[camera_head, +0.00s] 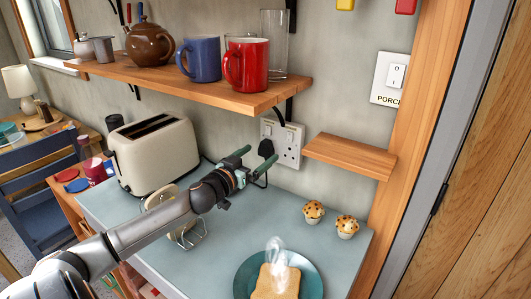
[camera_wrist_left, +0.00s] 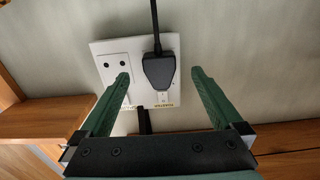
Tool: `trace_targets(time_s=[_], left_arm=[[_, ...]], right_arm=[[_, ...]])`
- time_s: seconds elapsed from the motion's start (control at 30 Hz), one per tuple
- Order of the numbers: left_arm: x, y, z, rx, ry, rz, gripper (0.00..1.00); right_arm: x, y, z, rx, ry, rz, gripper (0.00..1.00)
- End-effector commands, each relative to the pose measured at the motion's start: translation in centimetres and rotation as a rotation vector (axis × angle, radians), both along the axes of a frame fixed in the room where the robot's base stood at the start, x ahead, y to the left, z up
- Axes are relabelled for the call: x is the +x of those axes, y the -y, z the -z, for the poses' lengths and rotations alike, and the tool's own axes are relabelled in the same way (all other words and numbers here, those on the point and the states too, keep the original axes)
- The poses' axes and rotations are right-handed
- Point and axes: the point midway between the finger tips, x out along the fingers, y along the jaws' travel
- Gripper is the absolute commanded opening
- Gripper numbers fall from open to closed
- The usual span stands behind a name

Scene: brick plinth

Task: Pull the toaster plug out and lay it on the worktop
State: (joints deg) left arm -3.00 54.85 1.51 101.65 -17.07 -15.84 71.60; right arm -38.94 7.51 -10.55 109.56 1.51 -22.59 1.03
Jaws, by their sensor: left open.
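The black toaster plug (camera_head: 266,147) sits in the white double wall socket (camera_head: 291,152), and its cable hangs down behind my gripper. In the left wrist view the plug (camera_wrist_left: 158,70) is in the socket plate (camera_wrist_left: 110,62), with its cord running toward the top of the picture. My left gripper (camera_head: 263,154) is open, its green fingers pointing at the socket. In the wrist view the fingers (camera_wrist_left: 160,82) show on either side of the plug; I see no contact. The cream toaster (camera_head: 150,160) stands on the grey-blue worktop (camera_head: 225,240). My right gripper is not in view.
A wooden shelf (camera_head: 215,92) with mugs and a teapot is above the socket; a small shelf (camera_head: 350,154) is to its right. Two muffins (camera_head: 330,220), a teal plate (camera_head: 312,283) with steaming toast and a wire rack (camera_head: 185,234) are on the worktop. Its middle is clear.

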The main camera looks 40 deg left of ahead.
Motion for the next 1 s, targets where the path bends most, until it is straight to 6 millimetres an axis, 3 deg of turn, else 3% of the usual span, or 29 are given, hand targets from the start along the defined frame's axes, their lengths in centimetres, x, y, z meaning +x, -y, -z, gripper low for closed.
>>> trace_targets(time_s=[0.3, 1.0], left_arm=[[2.1, -0.2, -0.1, -0.001, 0.001, 0.0, 1.0], [2.3, -0.2, -0.1, 0.0, 0.0, 0.0, 1.0]], right_arm=[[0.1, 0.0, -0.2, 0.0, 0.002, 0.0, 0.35], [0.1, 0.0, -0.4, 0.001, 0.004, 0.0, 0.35]])
